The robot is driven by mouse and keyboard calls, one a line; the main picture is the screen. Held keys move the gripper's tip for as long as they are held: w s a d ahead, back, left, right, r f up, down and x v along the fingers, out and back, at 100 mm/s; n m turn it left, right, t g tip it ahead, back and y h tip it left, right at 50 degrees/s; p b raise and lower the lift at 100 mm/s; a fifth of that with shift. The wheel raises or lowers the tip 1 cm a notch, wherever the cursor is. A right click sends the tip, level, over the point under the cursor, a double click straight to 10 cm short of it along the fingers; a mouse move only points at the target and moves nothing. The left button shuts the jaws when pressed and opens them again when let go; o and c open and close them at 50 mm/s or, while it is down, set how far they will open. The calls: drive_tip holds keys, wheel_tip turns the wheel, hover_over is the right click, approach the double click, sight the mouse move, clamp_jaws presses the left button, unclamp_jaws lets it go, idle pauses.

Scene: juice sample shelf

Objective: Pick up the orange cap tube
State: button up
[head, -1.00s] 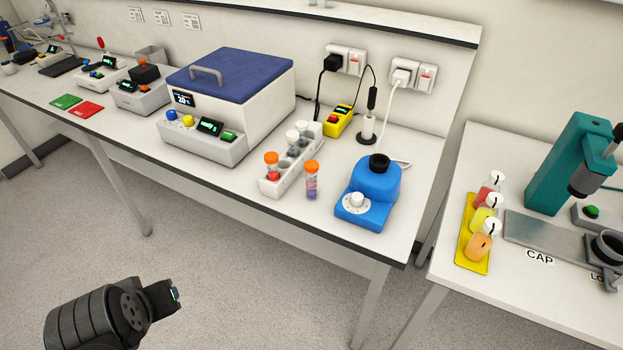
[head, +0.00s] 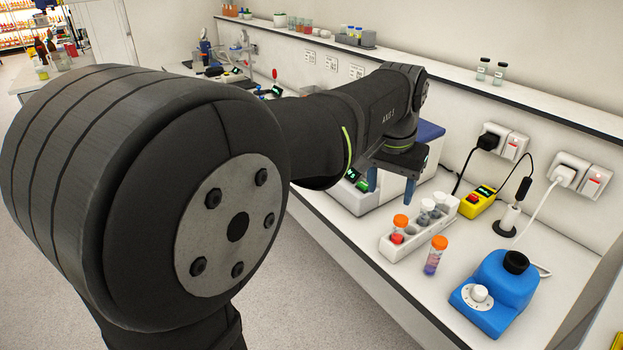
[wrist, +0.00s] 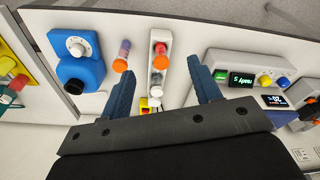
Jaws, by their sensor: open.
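My gripper (head: 390,188) is open and empty, above the bench left of the rack in the head view. In the wrist view its fingers (wrist: 160,70) appear either side of the rack, with the loose tube near the left finger.
A blue device with a dial (head: 497,290) stands right of the loose tube. A blue-lidded white machine (head: 425,150) is behind my gripper. A yellow box (head: 481,203) and cables lie behind the rack.

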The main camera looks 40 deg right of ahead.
drive_tip(key=m+y, duration=0.2)
hover_over(441, 240)
drive_tip(key=f, duration=1.3)
drive_tip(key=shift+w+f, duration=0.1)
drive_tip(key=shift+w, duration=0.15)
drive_tip(key=shift+s+a+f, duration=0.1)
drive_tip(key=shift+s+f, duration=0.05)
drive_tip(key=shift+f, duration=1.2)
drive_tip(key=shift+s+a+f, duration=0.1)
drive_tip(key=shift+s+f, duration=0.05)
drive_tip(key=shift+f, duration=1.15)
drive_tip(key=c, duration=1.1)
drive_tip(key=shift+o, duration=0.2)
drive_tip(key=shift+d+r, duration=0.1)
drive_tip(key=shift+r, duration=0.05)
